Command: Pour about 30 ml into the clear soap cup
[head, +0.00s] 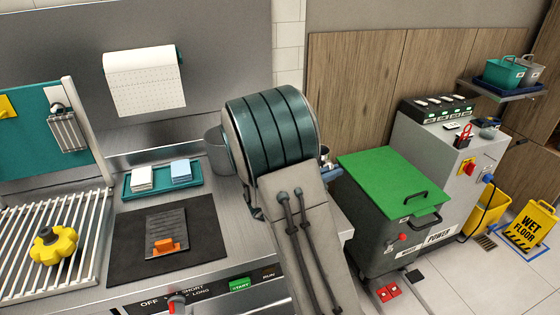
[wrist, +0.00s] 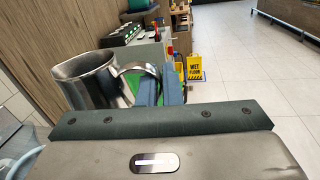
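A shiny metal jug (wrist: 92,84) stands out at the left in the wrist view, slightly tilted, with its handle looping right to my gripper (wrist: 159,90). The blue-grey fingers are closed around the handle. The jug's contents cannot be seen. A pale, see-through object (wrist: 18,150) is cut off at the lower left of the wrist view; I cannot tell whether it is the clear soap cup. No soap cup is clearly visible there.
A grey cylinder (head: 215,151) stands left of my arm. A teal tray (head: 130,190) with cloths, a dark mat (head: 190,220) with a scraper and a rack with a yellow knob (head: 54,245) lie left. A green-lidded bin (head: 390,180) and yellow floor sign (head: 530,225) are right.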

